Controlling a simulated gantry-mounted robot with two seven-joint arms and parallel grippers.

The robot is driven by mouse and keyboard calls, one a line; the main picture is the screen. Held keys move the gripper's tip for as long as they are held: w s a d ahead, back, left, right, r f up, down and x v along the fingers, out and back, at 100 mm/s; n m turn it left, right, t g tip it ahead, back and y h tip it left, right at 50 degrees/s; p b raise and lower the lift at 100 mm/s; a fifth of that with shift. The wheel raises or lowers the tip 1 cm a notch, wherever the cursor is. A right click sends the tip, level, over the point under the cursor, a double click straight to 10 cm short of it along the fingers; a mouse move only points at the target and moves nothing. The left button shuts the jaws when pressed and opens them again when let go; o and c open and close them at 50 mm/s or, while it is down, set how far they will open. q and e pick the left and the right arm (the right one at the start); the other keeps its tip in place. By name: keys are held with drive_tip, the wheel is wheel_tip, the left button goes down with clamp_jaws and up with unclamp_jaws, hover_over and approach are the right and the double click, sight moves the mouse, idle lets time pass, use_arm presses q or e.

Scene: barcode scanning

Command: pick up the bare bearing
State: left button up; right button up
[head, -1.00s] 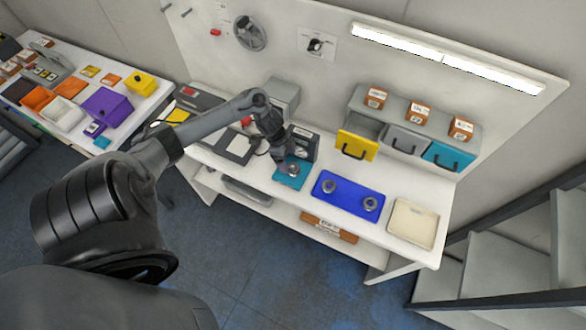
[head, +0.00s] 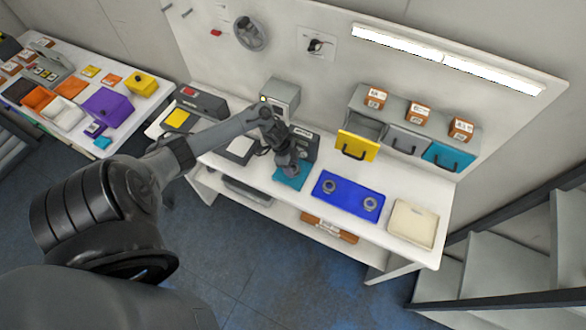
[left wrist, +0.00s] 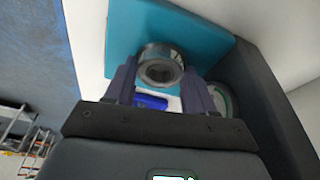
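The bare bearing (left wrist: 160,66) is a shiny metal ring on the teal mat (left wrist: 205,35), seen in the left wrist view. My left gripper (left wrist: 159,72) has its two dark fingers apart, one on either side of the bearing; contact is not clear. In the head view my left gripper (head: 290,170) is low over the teal mat (head: 291,182) and hides the bearing. My right gripper is not in view.
A blue tray (head: 347,207) with two metal bearings (head: 370,204) lies right of the mat, then a cream tray (head: 413,224). A dark box-shaped device (head: 308,141) stands close behind my gripper. Yellow, grey and teal bins stand at the back.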

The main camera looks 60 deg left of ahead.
use_arm(q)
drive_tip(key=c, duration=0.5)
drive_tip(key=shift+c, duration=0.2)
drive_tip(key=shift+r, duration=0.2)
